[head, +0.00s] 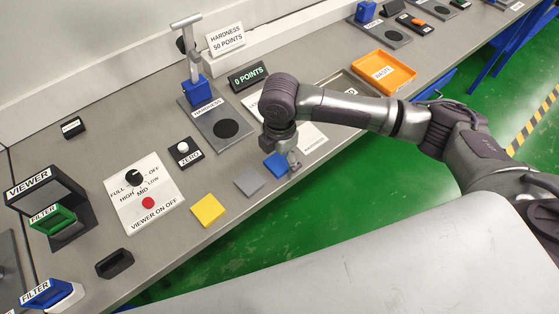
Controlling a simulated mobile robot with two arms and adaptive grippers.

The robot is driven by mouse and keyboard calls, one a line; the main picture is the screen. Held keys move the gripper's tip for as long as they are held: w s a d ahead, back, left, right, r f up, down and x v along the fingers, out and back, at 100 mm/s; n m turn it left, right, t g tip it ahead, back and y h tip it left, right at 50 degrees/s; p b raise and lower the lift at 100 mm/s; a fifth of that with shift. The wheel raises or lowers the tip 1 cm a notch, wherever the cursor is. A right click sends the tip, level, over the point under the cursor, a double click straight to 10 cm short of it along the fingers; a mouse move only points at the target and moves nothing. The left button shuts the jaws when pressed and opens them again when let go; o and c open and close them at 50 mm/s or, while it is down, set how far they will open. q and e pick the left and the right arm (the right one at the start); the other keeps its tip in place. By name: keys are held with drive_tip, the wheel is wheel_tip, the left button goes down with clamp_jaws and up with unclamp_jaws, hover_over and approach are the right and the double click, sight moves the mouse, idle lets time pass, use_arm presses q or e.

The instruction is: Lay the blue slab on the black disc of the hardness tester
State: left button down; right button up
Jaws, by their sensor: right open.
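The blue slab (274,165) lies flat near the front edge of the bench, at the right end of a row of slabs. My right gripper (293,165) points down at the slab's right side, low over the bench. It is open, and I cannot tell whether it touches the slab. My wrist partly hides the area behind it. The hardness tester (196,89) stands further back with its blue head on a post. Its black disc (227,128) is bare on the grey base plate. My left gripper is not in view.
A grey slab (249,181) and a yellow slab (208,209) lie left of the blue slab. A zero button box (184,152) and viewer control panel (144,192) stand further left. An orange waste tray (383,72) is at the back right, and a points display (248,77) stands behind the tester.

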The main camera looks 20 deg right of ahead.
drive_tip(key=shift+f, duration=0.15)
drive_tip(key=shift+c, duration=0.2)
drive_tip(key=c, duration=1.3)
